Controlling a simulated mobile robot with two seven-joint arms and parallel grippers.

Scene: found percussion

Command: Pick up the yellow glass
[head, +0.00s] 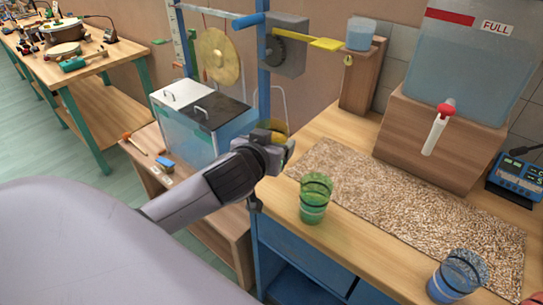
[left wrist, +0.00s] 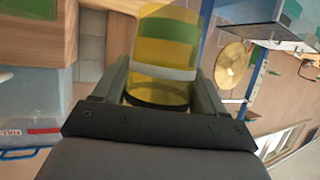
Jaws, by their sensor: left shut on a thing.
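In the head view only a small part of the yellow glass (head: 275,128) shows; my gripper hides the rest. My left gripper (head: 275,148) is shut on it near the left end of the bench, in front of the blue post. The glass seems to be off the bench, but its base is hidden in the head view. My right gripper is not in view.
A green glass (head: 314,200) stands close to the right of my left gripper, beside a pebbly mat (head: 400,195). A blue glass (head: 457,277) is at the front right. A water tank (head: 470,60) with a tap stands behind. A lidded tank (head: 203,120) is at left.

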